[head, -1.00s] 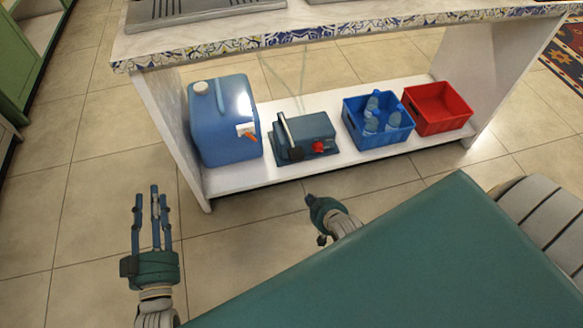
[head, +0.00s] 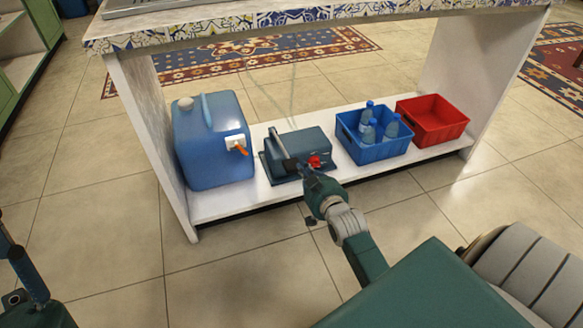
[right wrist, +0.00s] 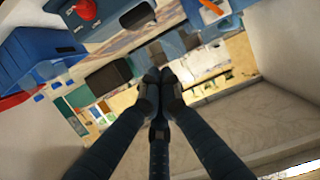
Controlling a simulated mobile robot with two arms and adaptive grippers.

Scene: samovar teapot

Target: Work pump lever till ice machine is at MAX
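The pump (head: 305,143) is a dark teal box on the white lower shelf. Its lever (head: 277,141) is a grey bar with a black end, leaning up toward the left. A red knob (head: 314,161) sits at the pump's front; it also shows in the right wrist view (right wrist: 85,9). My right gripper (head: 307,172) is just in front of the pump, close to the lever's black end; I cannot tell whether they touch. In the right wrist view its fingertips (right wrist: 161,82) meet with nothing seen between. My left gripper (head: 30,285) is cut off at the left edge. No MAX reading is legible.
A blue water canister (head: 212,145) with an orange-handled tap stands left of the pump. A blue crate (head: 372,152) with bottles and a red crate (head: 437,118) stand to the right. White side panels and the tiled counter (head: 290,19) enclose the shelf. The floor in front is clear.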

